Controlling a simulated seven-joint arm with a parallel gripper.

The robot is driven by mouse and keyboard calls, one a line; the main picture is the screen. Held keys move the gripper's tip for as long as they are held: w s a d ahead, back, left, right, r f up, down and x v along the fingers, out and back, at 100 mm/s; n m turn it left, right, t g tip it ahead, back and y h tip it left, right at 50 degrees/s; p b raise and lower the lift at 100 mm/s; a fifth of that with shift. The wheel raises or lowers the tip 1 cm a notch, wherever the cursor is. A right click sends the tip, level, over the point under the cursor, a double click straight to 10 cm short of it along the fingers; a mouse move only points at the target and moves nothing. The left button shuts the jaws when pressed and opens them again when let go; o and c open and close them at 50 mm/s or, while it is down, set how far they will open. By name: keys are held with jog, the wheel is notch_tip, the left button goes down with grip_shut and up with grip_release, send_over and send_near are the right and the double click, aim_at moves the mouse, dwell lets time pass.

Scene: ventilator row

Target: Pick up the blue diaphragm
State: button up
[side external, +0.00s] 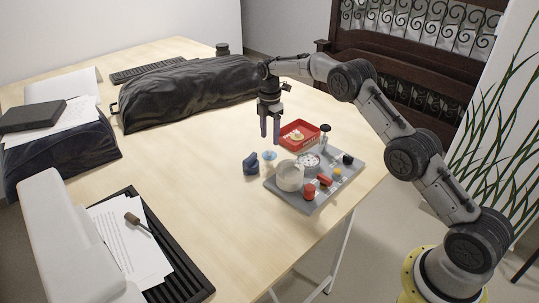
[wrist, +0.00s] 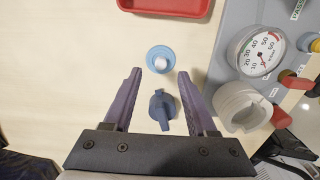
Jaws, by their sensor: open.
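The blue diaphragm looks to be the light blue disc (wrist: 161,59) with a white centre, lying on the bare table in the wrist view. In the side view the disc (side external: 269,155) sits left of the grey panel. My gripper (side external: 270,139) points down above the table, close to the disc, and is open and empty. In the wrist view the disc shows just beyond the gap between the fingertips (wrist: 161,76). A darker blue part (wrist: 162,107) with a raised ridge shows between the fingers, below them on the table; it also shows in the side view (side external: 251,164).
A grey panel (side external: 309,205) carries a white ring, a gauge (wrist: 262,54) and red fittings on the right. A red tray (side external: 290,142) stands behind. A black bag (side external: 185,92) lies at the back. The table left of the blue parts is clear.

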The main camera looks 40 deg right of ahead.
aim_at(270, 150)
jog(key=shift+s+a+f, duration=0.1)
jog(key=shift+a+f, duration=0.05)
jog(key=shift+f, duration=2.5)
grip_shut()
